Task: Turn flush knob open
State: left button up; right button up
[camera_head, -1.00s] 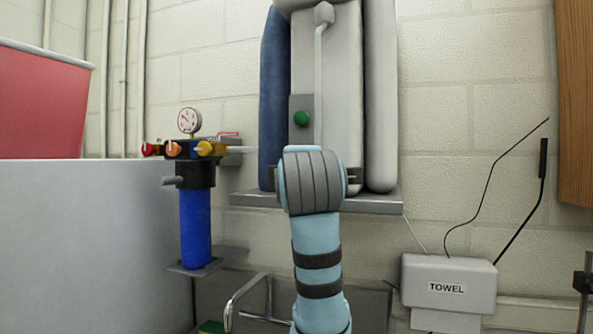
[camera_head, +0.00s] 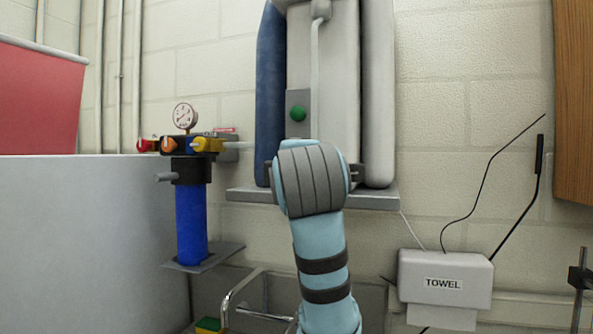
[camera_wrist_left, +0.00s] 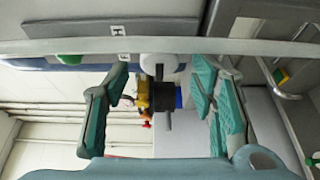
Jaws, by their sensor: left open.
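Red (camera_head: 147,145), orange (camera_head: 168,145) and yellow (camera_head: 201,145) knobs sit on a valve block with a gauge (camera_head: 185,116) and a blue filter housing (camera_head: 191,225). I cannot tell which knob is the flush knob; the labels are too small. In the wrist view, the yellow (camera_wrist_left: 140,88), orange (camera_wrist_left: 145,112) and red (camera_wrist_left: 146,124) knobs appear sideways beyond the fingers. My left gripper (camera_wrist_left: 162,78) is open and empty, its fingers apart from the knobs. In the head view, my forearm hides the left gripper. My right gripper is in neither view.
A grey wall unit with a green button (camera_head: 298,114) and a vertical bar stands behind my arm, above a shelf (camera_head: 240,195). A towel box (camera_head: 445,274) is at right, a sink faucet (camera_head: 240,297) below. A grey panel (camera_head: 80,240) fills the left.

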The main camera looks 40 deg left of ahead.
pick_arm(q)
jog(key=v, duration=0.9)
jog(key=shift+s+d, duration=0.15)
jog(key=shift+d, duration=0.1)
